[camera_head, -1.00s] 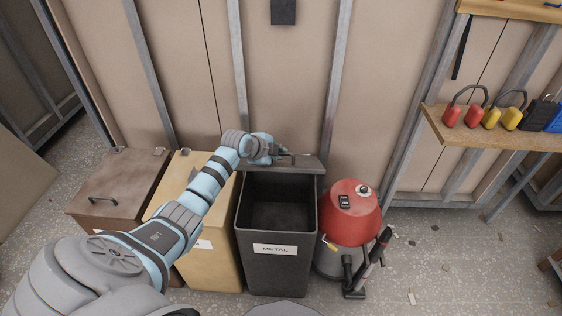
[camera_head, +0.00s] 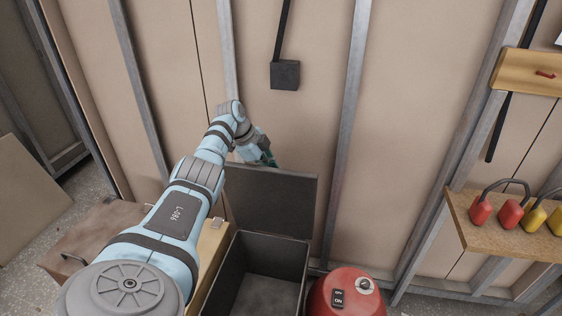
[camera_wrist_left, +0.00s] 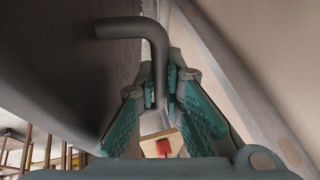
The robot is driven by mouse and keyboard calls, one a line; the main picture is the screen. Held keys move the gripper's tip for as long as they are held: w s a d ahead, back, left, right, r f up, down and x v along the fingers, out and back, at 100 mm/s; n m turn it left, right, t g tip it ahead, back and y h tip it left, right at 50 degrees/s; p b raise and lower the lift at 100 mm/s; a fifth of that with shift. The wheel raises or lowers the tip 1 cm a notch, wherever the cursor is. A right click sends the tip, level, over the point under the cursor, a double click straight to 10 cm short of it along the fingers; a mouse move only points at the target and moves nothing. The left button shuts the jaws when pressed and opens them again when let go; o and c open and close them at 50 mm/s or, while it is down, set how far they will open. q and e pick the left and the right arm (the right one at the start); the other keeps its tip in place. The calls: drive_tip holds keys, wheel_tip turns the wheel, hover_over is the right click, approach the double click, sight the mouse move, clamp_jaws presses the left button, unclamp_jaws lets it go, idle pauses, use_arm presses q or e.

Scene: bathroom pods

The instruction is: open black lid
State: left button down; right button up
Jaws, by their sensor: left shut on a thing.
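The black lid (camera_head: 275,202) of the dark bin (camera_head: 262,240) stands raised at the bin's back edge, close to the wall. The bin's inside is exposed. My left gripper (camera_head: 269,160) is at the lid's top edge, partly hidden behind it. In the left wrist view, the teal fingers of my left gripper (camera_wrist_left: 164,100) are shut on the lid's bent dark handle (camera_wrist_left: 140,28). The lid's dark face (camera_wrist_left: 60,70) fills the left of that view. My right gripper is not in view.
A yellow bin (camera_head: 213,245) and a brown bin (camera_head: 85,235) stand to the left. A red vacuum (camera_head: 345,285) stands to the right. A dark box (camera_head: 285,75) hangs on the wall above.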

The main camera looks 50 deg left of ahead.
use_arm(q)
drive_tip(key=shift+w+a, duration=0.2)
drive_tip(key=shift+r, duration=0.1)
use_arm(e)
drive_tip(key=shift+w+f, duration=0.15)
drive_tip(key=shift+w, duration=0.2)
use_arm(q)
drive_tip(key=shift+w, duration=0.1)
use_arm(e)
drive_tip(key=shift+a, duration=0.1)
use_arm(q)
drive_tip(key=c, duration=2)
unclamp_jaws()
drive_tip(key=shift+o, duration=0.2)
drive_tip(key=shift+w+a, duration=0.15)
drive_tip(key=shift+a, duration=0.05)
drive_tip(key=v, duration=1.1)
drive_tip(key=shift+s+r, duration=0.25)
drive_tip(key=shift+a, duration=0.1)
